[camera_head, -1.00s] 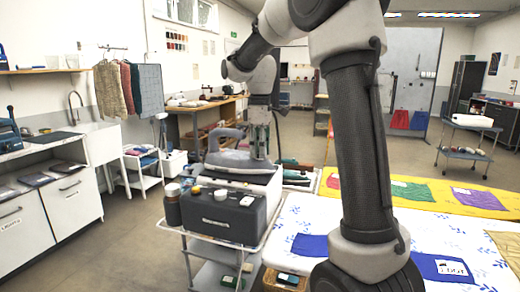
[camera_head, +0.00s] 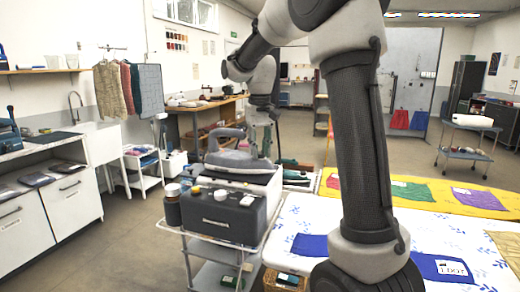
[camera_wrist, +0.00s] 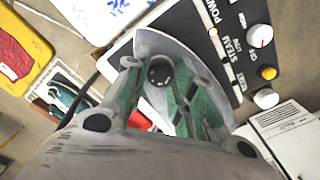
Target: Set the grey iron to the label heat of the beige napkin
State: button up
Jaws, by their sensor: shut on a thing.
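The grey iron (camera_head: 228,157) rests on top of a dark steam station (camera_head: 225,215) on a trolley. In the wrist view the grey iron body (camera_wrist: 152,42) lies under my gripper (camera_wrist: 162,78). A small dark round dial (camera_wrist: 160,71) with pale dots shows between the green-padded fingers, which are shut on it. The dial's setting is too small to read. In the head view my gripper (camera_head: 263,152) points down at the iron.
The station's front carries POWER, STEAM and RESET controls with a white knob (camera_wrist: 260,36) and a yellow button (camera_wrist: 269,73). A dark jar (camera_head: 172,208) stands beside the station. A blue cloth (camera_head: 443,268) with a "1 DOT" label lies on the patterned table cover (camera_head: 470,228).

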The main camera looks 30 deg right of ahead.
jog(key=m, duration=0.5)
dwell(0.5)
jog(key=o, duration=1.1)
